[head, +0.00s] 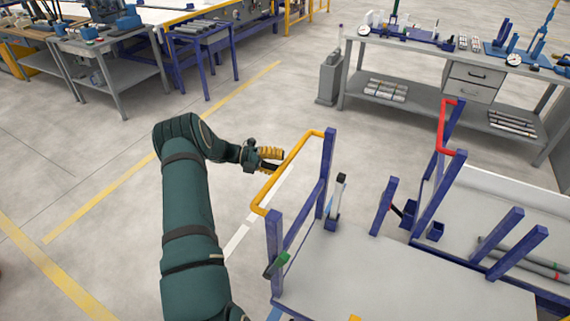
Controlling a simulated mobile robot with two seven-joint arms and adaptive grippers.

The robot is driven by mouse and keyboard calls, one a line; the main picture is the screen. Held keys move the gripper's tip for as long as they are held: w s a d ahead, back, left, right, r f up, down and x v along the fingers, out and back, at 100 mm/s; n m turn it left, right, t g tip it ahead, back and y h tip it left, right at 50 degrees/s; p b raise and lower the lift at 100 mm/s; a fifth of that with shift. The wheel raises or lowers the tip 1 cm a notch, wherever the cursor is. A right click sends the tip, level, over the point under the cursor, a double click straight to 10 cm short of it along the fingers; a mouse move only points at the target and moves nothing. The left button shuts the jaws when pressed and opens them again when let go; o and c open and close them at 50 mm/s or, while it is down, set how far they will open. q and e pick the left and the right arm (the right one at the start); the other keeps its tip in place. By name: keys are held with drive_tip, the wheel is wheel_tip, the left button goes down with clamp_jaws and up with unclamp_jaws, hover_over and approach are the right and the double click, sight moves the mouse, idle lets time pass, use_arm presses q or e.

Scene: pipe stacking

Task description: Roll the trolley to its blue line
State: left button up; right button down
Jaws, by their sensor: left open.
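A trolley with a yellow handle (292,170) stands at the lower centre. It has blue posts and a grey deck (350,265). My left gripper (272,160) is open beside the handle's far part, on its left side, with yellow-ridged fingers. I cannot tell whether the fingers touch the bar. A small blue strip (275,314) shows at the bottom edge by the trolley's near corner; I cannot tell whether it is a floor line. My right gripper is out of view.
A second trolley with a red handle (441,128) stands close on the right, carrying grey pipes. A white floor line (238,236) runs beside the yellow-handled trolley. A grey workbench (420,108) stands at the back right. Open floor lies left and behind.

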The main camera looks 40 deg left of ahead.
use_arm(q)
drive_tip(key=v, duration=0.9)
drive_tip(key=shift+a, duration=0.15)
drive_tip(key=shift+s+r, duration=0.1)
drive_tip(key=shift+s, duration=0.05)
